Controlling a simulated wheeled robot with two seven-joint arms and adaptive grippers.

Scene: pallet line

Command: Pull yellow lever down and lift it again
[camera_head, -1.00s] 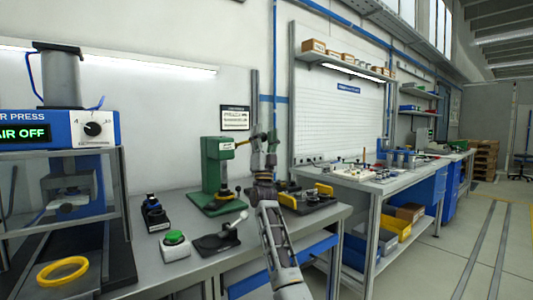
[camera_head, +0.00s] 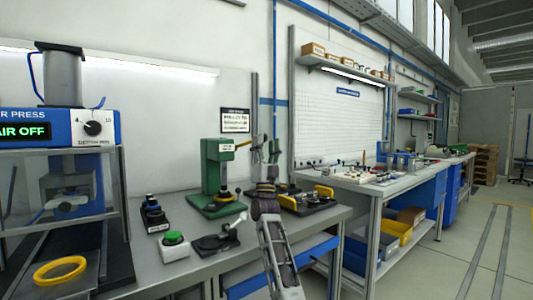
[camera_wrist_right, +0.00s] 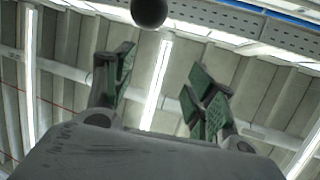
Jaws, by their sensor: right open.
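The green press (camera_head: 212,173) stands on the grey workbench in the head view. Its yellow lever (camera_head: 243,144) sticks out to the right from the upper part, roughly level and slightly raised at its outer end. My right gripper (camera_head: 265,148) points upward at the lever's outer end, open and empty. In the right wrist view, a black ball knob (camera_wrist_right: 149,12) shows at the top edge, beyond and between the two spread green-padded fingers (camera_wrist_right: 160,92), apparently not touched by them. The lever's rod is not clear there. My left gripper is not in view.
A green push button (camera_head: 173,238), a black base with a white-knobbed lever (camera_head: 217,243) and a fixture with yellow handles (camera_head: 324,191) sit around the press. The air press (camera_head: 60,127) with a yellow ring (camera_head: 60,269) stands at left.

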